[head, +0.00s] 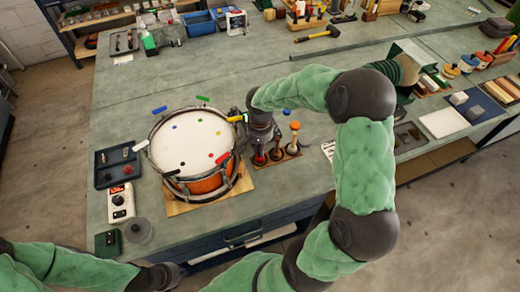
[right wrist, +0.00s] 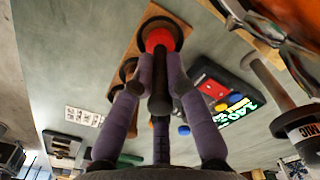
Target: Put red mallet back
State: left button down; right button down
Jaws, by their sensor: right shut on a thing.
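The red mallet's head (right wrist: 160,40) shows in the right wrist view, with its dark handle running toward the camera between my fingers. The head lies over a round dark seat on the wooden mallet stand (right wrist: 118,92); I cannot tell whether it touches. My right gripper (right wrist: 160,88) is shut on this mallet. In the head view my right gripper (head: 259,146) points down at the left end of the stand (head: 284,158), and hides most of the mallet. Other mallets (head: 294,138) stand upright to its right. My left gripper (head: 165,276) is low at the bench's front edge, its fingers unclear.
A drum (head: 190,142) on a wooden board stands close left of my right gripper, with coloured clips around its rim. A dark tray (head: 117,166) and a white switch box (head: 121,202) lie further left.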

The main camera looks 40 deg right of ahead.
jog(key=shift+f, duration=0.2)
jog(key=shift+f, duration=0.15)
jog(key=c, duration=1.2)
grip_release()
jog(key=shift+c, duration=0.2)
notch_tip(320, 180, up, 12)
jog(key=p, duration=0.3)
jog(key=shift+r, duration=0.25)
